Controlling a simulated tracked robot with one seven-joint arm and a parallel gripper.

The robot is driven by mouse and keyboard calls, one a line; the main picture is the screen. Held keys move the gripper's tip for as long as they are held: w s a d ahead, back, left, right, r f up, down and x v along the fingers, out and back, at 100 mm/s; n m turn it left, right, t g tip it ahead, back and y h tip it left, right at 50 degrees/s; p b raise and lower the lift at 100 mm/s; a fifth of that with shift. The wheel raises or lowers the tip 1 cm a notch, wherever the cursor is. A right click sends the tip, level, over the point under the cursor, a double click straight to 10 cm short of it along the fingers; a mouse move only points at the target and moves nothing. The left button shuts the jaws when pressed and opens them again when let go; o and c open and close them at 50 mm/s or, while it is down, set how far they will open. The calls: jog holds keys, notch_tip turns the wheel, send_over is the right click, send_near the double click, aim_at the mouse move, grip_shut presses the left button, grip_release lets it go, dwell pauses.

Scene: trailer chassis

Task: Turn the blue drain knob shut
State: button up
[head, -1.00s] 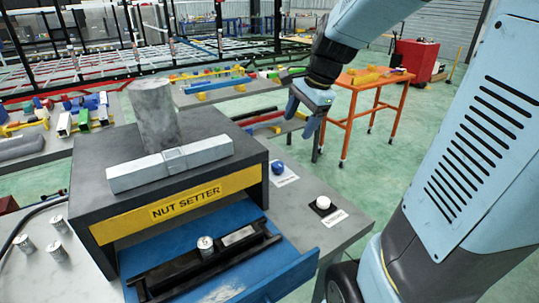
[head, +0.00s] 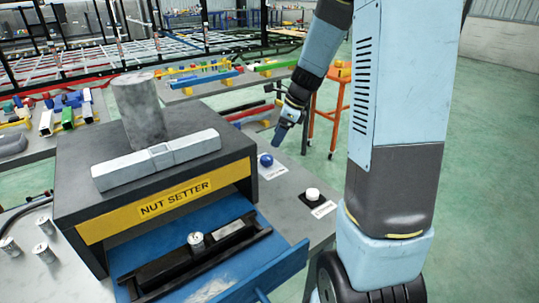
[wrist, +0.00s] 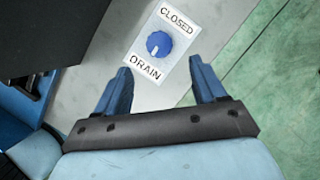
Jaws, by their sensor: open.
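The blue drain knob (head: 266,160) sits on the grey bench top to the right of the nut setter. A white mark on the knob points toward DRAIN. My gripper (head: 281,136) hangs above and behind the knob in the head view. In the wrist view my gripper (wrist: 161,78) is open and empty, its two blue fingers apart, with the knob beyond the gap between them.
The nut setter (head: 180,195) with its dark housing and blue tray stands left of the knob. A white button (head: 312,194) on a black base is to the knob's right. The bench edge and green floor (wrist: 265,75) lie on the right.

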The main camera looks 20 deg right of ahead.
aim_at(267, 157)
jog(key=x, duration=0.9)
jog(key=shift+f, duration=0.1)
jog(key=shift+c, duration=0.2)
jog(key=c, duration=0.9)
jog(key=shift+d, duration=0.2)
jog(key=shift+c, duration=0.5)
jog(key=shift+a, duration=0.15)
